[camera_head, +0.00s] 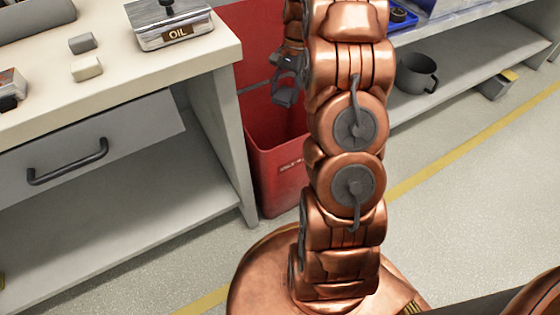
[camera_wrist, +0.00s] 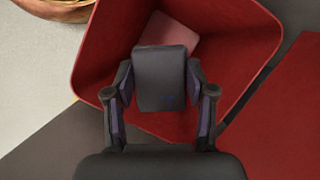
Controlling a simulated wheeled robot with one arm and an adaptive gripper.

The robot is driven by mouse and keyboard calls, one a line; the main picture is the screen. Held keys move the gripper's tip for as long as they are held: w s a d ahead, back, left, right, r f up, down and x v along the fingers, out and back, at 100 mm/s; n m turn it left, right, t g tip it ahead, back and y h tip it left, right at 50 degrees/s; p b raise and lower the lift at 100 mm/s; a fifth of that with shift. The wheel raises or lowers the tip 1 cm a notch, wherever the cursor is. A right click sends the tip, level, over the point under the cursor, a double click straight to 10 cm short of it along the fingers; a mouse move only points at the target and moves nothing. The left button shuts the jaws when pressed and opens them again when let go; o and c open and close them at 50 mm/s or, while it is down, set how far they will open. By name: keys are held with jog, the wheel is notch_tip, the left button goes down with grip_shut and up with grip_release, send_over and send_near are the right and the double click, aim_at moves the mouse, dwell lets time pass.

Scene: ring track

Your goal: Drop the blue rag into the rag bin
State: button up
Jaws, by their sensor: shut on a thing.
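The red bin (camera_head: 278,165) stands on the floor in the head view, beside the workbench; I take it for the rag bin. My gripper (camera_head: 285,88) is over its opening. In the wrist view my gripper (camera_wrist: 163,105) has a finger on each side of a dark grey, block-like thing (camera_wrist: 163,80) and is shut on it. The bin's open mouth and red walls (camera_wrist: 250,45) lie below. I cannot tell whether the dark thing is the blue rag. A paler reddish patch shows inside the bin, behind the dark thing.

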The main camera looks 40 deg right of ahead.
jog(key=shift+f+b, duration=1.5)
jog(key=shift+f, duration=0.7)
jog(key=o, duration=1.5)
jog(key=shift+o, duration=0.2)
notch_tip(320, 180, up, 10)
jog(key=shift+r, duration=0.1)
